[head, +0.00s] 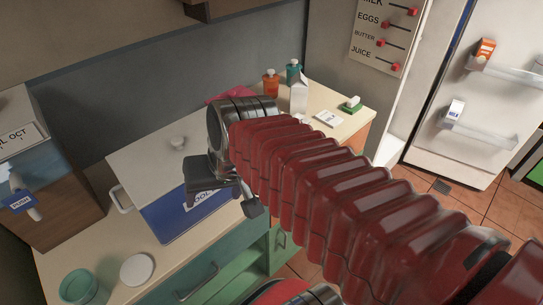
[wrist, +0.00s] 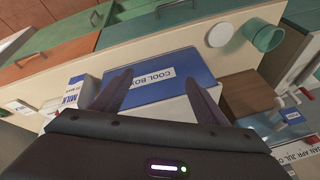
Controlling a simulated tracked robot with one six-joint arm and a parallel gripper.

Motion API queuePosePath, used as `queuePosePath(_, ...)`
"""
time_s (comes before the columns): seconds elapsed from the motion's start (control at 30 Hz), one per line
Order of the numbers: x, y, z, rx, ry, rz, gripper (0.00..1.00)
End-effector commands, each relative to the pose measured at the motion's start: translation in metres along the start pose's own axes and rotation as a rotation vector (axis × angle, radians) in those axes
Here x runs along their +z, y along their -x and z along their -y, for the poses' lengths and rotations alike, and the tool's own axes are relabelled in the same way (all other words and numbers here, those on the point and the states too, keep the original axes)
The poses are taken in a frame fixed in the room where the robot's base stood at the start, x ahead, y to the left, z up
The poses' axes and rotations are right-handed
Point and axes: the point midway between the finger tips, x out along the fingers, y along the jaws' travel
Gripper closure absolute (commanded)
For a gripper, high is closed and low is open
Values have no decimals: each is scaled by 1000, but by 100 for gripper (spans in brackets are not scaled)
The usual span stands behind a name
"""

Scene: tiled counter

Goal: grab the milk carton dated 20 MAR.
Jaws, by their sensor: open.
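A white carton (head: 299,95) stands upright at the far end of the counter, partly behind my arm. A white carton with blue MILK lettering (wrist: 72,97) is at the left in the wrist view, partly hidden by my gripper. Another white carton with a blue mark (head: 455,109) stands on the lower fridge-door shelf. I cannot read a date on any carton. My gripper (head: 221,197) is open and empty over the blue cool box (head: 165,222). In the wrist view, my gripper's fingers (wrist: 159,79) are apart in front of the COOL BOX label, away from the cartons.
Orange (head: 270,84) and teal (head: 293,71) bottles stand by the counter carton. A white card (head: 328,118) and green-based object (head: 351,104) lie to its right. A teal cup (head: 78,287) and white disc (head: 137,269) are at the near left. An orange carton (head: 485,50) is on the upper fridge-door shelf.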

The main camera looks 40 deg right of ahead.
Motion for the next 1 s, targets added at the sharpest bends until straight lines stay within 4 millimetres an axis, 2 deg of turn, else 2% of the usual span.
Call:
queuePosePath(0.1, -13, -10, -14, -20, -194, 28, 25)
queuePosePath(0.37, -43, -26, -49, -82, -612, 59, 25)
queuePosePath(0.57, -68, -36, -86, -142, -939, 62, 25)
queuePosePath(0.77, -82, -41, -115, -274, -1401, 94, 25)
queuePosePath(1.0, -106, -37, -167, -476, -1934, 115, 25)
